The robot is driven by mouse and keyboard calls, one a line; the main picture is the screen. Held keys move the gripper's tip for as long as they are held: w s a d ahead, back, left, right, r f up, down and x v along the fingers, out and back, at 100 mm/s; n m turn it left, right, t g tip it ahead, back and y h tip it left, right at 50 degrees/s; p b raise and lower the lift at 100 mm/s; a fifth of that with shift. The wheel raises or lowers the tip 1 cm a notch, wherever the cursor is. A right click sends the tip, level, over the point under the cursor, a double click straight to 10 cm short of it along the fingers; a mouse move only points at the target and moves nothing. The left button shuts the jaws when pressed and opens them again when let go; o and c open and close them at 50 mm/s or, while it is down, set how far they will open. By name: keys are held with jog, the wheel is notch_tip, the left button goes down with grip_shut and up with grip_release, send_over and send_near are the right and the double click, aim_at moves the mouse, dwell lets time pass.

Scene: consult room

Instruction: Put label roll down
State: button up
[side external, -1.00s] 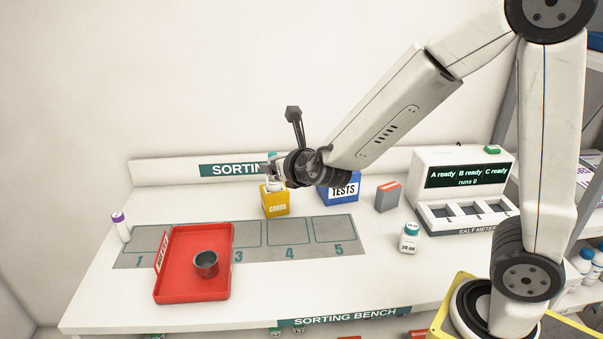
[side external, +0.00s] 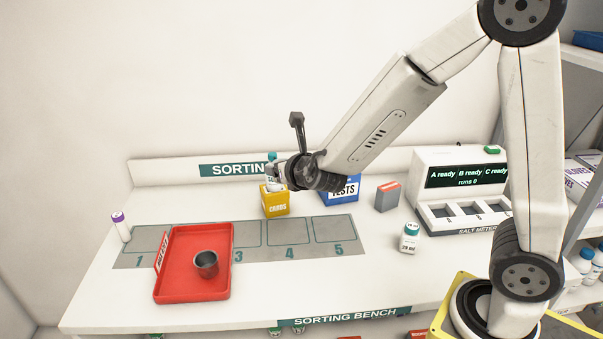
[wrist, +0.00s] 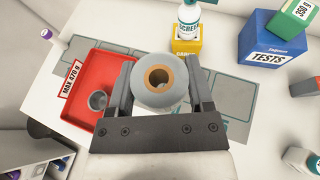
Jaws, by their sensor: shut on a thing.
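The label roll (wrist: 144,90) is a pale grey-white roll with a brown core, seen from above in the wrist view. My gripper (wrist: 160,88) is shut on it, with one dark finger on each side. Behind and beneath the roll lies the grey numbered strip (wrist: 225,92) on the bench; the roll hides part of it. The gap between roll and bench is unclear.
A red tray (side external: 185,285) holding a dark cup (side external: 206,264) covers part of the strip. A teal-capped bottle (wrist: 188,14) stands on the cards box. The blue tests box (wrist: 268,45) carries a green box (wrist: 298,14). Squares 4 and 5 look clear.

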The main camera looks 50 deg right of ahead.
jog(key=d+f+m+g+h, duration=0.2)
jog(key=d+f+m+h, duration=0.2)
jog(key=d+f, duration=0.4)
jog(key=m+g+h, duration=0.2)
jog(key=m+g, duration=0.1)
send_over(326, 229)
notch_tip(326, 229, down, 7)
jog(key=shift+s, duration=0.1)
jog(key=shift+f, duration=2.2)
jog(key=shift+f, duration=0.1)
jog(key=shift+f, duration=1.7)
jog(key=shift+f, duration=0.15)
jog(key=o, duration=1.3)
jog(key=shift+c, duration=0.2)
